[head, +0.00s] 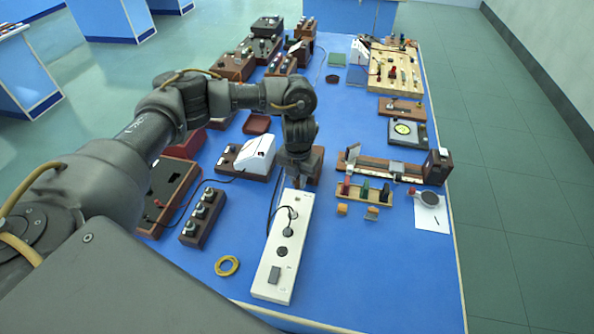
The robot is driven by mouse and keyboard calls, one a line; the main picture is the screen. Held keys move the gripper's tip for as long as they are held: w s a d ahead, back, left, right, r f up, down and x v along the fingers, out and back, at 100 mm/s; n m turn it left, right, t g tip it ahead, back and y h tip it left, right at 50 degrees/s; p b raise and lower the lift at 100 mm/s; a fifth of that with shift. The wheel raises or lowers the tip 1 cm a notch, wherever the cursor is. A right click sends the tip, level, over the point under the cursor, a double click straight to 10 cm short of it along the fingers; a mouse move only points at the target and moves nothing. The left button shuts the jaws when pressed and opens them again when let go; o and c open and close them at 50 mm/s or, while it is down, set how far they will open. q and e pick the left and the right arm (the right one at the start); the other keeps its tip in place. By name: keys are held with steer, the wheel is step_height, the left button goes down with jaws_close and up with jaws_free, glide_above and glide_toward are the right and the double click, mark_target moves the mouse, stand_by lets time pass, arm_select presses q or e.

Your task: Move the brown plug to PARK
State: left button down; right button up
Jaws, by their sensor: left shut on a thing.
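My left gripper (297,180) reaches down from the left over the far end of a long white socket strip (273,291). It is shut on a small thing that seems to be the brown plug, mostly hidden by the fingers. I cannot tell whether the plug touches the strip. A thin dark cable loops over the strip below the gripper. I cannot read a PARK label. My right gripper is not in view.
A white-fronted instrument (258,155) and a dark box with knobs (203,217) stand left of the strip. A yellow ring (227,265) lies front left. A wooden rail bench (380,166) and a rack of coloured pieces (363,194) stand to the right. The blue table's front right is clear.

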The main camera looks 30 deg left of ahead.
mark_target(297, 181)
arm_select(q)
steer(key=shift+a+f+n, duration=0.1)
steer(key=shift+n, duration=0.3)
steer(key=shift+f, duration=0.1)
steer(key=shift+f+b, duration=3)
steer(key=shift+f, duration=0.25)
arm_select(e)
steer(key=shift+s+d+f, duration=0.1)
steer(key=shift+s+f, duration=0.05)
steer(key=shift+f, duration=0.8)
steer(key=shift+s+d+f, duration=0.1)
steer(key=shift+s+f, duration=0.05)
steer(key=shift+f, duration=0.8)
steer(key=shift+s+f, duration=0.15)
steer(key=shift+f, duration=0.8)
arm_select(q)
steer(key=c, duration=1.2)
jaws_free()
steer(key=shift+c, duration=0.2)
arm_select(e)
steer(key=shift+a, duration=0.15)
arm_select(q)
steer(key=shift+r, duration=0.15)
step_height(297, 181, up, 10)
steer(key=shift+r, duration=0.25)
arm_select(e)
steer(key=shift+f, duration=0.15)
